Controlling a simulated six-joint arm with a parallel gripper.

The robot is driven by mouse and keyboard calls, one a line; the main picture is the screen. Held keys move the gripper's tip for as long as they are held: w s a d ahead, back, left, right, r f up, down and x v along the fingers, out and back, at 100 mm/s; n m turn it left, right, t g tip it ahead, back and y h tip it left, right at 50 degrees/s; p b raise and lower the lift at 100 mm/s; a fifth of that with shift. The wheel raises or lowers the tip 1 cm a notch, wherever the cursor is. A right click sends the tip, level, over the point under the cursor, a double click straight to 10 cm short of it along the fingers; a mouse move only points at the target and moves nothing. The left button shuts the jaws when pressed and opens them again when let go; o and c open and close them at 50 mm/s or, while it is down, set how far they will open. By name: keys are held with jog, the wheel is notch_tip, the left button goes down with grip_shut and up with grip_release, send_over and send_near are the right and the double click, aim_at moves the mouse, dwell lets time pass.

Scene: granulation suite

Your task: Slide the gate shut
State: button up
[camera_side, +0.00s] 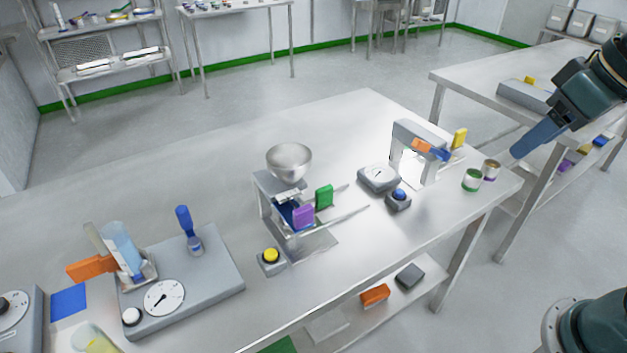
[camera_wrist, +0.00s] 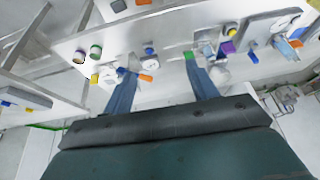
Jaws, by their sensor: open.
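A hopper stand with a steel bowl (camera_side: 289,160) is in the middle of the bench in the side view. Below the bowl are a purple tab (camera_side: 303,215) and a green tab (camera_side: 324,195), with metal rails (camera_side: 340,216) running out to the right. The gate seems to be one of these tabbed slides; I cannot tell which, or how far it stands open. The purple tab also shows in the wrist view (camera_wrist: 227,47). My gripper (camera_wrist: 158,66) is open and empty, well above the bench. In the side view it is at the upper right, away from the hopper.
Right of the hopper stand a dial box (camera_side: 378,179), a blue button (camera_side: 399,195), a grey arch (camera_side: 418,135) with coloured tabs, and two small cans (camera_side: 480,174). A yellow button (camera_side: 270,257) is in front. A grey dial base (camera_side: 185,290) stands left.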

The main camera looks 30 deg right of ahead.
jog(key=w+a+r+g, duration=0.1)
jog(key=w+a+r, duration=0.1)
jog(key=w+a, duration=0.5)
jog(key=g, duration=0.4)
send_over(303, 208)
notch_tip(303, 208, down, 10)
jog(key=shift+r, duration=0.15)
notch_tip(303, 208, down, 14)
jog(key=shift+r, duration=0.1)
